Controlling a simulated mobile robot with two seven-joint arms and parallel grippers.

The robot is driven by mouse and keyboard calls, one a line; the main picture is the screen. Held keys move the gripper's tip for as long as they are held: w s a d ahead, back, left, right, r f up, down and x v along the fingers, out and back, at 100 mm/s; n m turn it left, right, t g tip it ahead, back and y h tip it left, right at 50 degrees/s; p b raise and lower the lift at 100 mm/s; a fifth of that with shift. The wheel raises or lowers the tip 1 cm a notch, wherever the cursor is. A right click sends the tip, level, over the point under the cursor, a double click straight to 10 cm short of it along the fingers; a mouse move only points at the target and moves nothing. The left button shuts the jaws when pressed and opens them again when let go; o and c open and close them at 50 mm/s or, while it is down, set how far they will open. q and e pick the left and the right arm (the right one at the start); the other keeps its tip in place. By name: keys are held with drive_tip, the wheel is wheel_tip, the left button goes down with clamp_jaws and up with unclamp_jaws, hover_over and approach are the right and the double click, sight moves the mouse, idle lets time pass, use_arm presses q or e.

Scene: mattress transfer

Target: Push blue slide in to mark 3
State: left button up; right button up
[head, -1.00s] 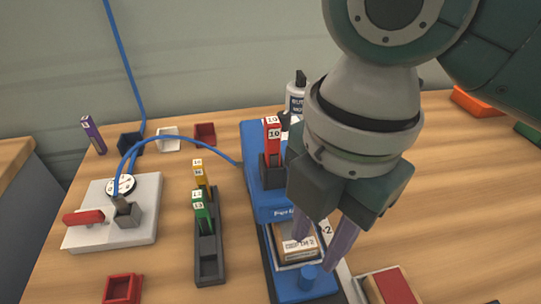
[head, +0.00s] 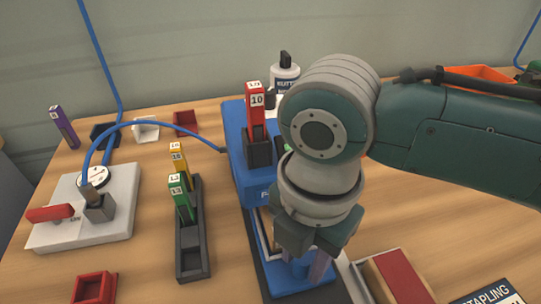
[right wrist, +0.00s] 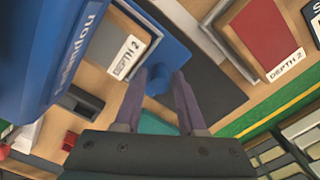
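The blue slide (head: 285,279) sits at the front of the blue stapling machine (head: 240,135); its blue knob (right wrist: 157,80) shows in the right wrist view. My right gripper (right wrist: 162,75) is open, with one purple-grey finger on each side of the knob. I cannot tell whether the fingers touch it. In the head view my right gripper (head: 298,268) is low over the slide and hides the knob. A block with a "DEPTH 2" label (right wrist: 125,57) lies in the slide's tray. Mark 3 cannot be made out. My left gripper is not in view.
A tray with a red-topped block (head: 395,277) stands right of the slide. A dark rack (head: 190,255) with green and yellow pieces stands left. A white gauge base (head: 85,225) and a red tray (head: 95,288) are farther left. A bottle (head: 285,80) stands behind.

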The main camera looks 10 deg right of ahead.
clamp_jaws()
drive_tip(key=shift+w, duration=0.1)
idle(1.3)
